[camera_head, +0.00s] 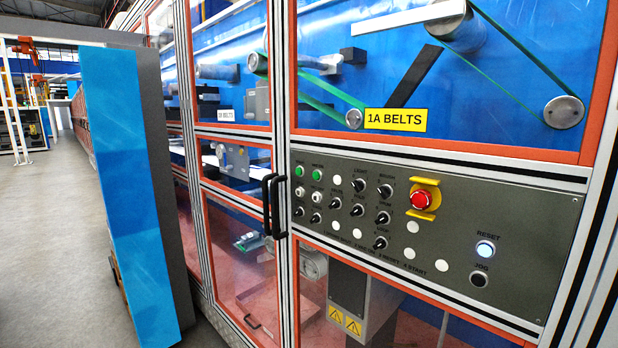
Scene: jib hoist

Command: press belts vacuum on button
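A dark grey control panel (450,235) is set in the machine front at centre right. At its upper left are two green buttons (299,171) (317,174) side by side. Two pale buttons (299,190) (317,194) sit just below them. The small labels are too small to read, so I cannot tell which button is the belts vacuum on. Several black knobs (357,210) and round white buttons (413,227) fill the panel's middle. Neither of my grippers is in view.
A red emergency stop (420,199) on a yellow mount, a lit RESET button (485,249) and a black JOG button (480,279) are farther right. Black door handles (274,207) stick out left of the panel. A tall blue-and-grey slab (125,190) stands at left. Grey floor (45,240) is clear beyond.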

